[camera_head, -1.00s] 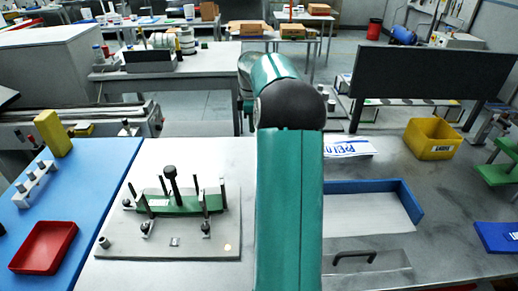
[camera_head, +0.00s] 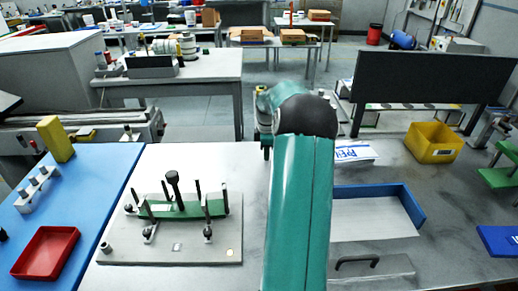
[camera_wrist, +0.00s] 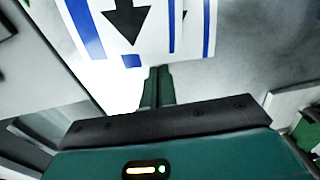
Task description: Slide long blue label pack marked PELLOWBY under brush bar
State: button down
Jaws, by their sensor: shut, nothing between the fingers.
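A white label pack with blue lettering beginning "PEL" (camera_head: 355,151) lies on the grey table right of my arm; my arm hides its left part. In the wrist view a white label surface with blue stripes and a black arrow (camera_wrist: 125,22) fills the top. I cannot tell whether it is one pack or two. My gripper (camera_wrist: 157,76) is shut and empty, its fingertips at the lower edge of this surface; contact is unclear. My arm hides the gripper in the head view. I cannot identify the brush bar for certain.
A blue-edged tray (camera_head: 412,204) and a grey plate with a black handle (camera_head: 357,261) lie right of my arm. A green fixture (camera_head: 185,209) with upright pins stands left. A yellow bin (camera_head: 433,143) and a wide black panel (camera_head: 430,80) stand behind at right.

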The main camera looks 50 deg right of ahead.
jog(key=shift+s+d+f, duration=0.1)
jog(key=shift+d, duration=0.1)
jog(key=s+d, duration=0.2)
jog(key=s, duration=0.1)
jog(key=s+d, duration=0.2)
jog(key=s, duration=0.1)
jog(key=s+d, duration=0.3)
jog(key=shift+w, duration=0.2)
jog(key=shift+w+a, duration=0.4)
jog(key=shift+w, duration=0.05)
jog(key=shift+w+a, duration=0.95)
jog(key=shift+w, duration=0.15)
notch_tip(320, 180, up, 10)
